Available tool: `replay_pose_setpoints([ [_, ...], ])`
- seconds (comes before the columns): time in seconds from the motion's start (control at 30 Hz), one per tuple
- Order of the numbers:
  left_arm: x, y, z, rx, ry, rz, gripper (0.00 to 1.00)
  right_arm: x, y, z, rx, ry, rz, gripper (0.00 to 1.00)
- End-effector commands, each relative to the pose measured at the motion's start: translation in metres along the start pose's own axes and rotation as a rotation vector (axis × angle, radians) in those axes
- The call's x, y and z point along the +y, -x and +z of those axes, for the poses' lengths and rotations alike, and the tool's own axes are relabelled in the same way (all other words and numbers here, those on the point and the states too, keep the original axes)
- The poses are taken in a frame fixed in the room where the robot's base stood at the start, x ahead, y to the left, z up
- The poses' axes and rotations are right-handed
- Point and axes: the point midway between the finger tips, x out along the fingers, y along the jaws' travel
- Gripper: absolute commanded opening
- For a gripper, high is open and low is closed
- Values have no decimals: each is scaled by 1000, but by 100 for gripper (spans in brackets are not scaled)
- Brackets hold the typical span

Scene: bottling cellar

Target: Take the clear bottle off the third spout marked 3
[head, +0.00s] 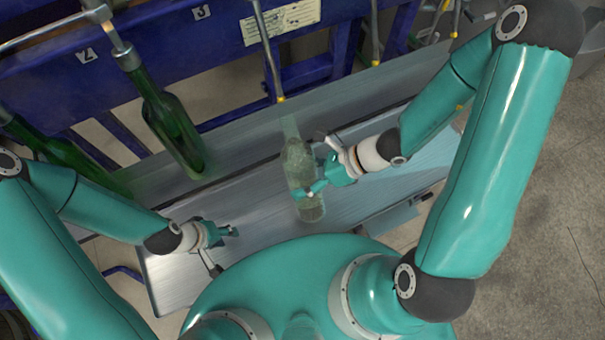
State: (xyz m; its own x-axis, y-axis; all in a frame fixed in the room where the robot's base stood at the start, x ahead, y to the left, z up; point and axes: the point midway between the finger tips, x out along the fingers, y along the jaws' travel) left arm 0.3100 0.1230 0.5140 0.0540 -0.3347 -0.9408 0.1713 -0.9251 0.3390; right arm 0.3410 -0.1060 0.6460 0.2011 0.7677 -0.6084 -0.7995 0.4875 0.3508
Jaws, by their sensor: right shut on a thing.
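The clear bottle (299,168) is near the middle of the head view, slightly tilted in the picture, with its neck toward the filler. My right gripper (313,182) is shut on its body from the right. The third spout (271,58) is a thin tube with a yellow tip, to the right of the plate marked 3 (200,13). The bottle's mouth appears just below that tip and apart from it. My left gripper (226,250) is open and empty, over the near left part of the metal bench.
A green bottle (172,125) hangs at the spout by the plate marked 2 (87,56). Another green bottle (62,152) is at the far left. The blue filler frame (150,45) runs along the back. The metal bench (255,215) looks clear between the grippers.

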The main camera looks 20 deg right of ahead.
Motion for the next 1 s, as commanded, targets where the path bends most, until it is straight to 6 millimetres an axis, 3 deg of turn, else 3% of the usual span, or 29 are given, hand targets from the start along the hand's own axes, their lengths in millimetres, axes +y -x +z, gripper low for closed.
replay_pose_setpoints([
  [1.0,18,51,0,0,0,0,40,17,10,-4,-3,-2,2,2],
])
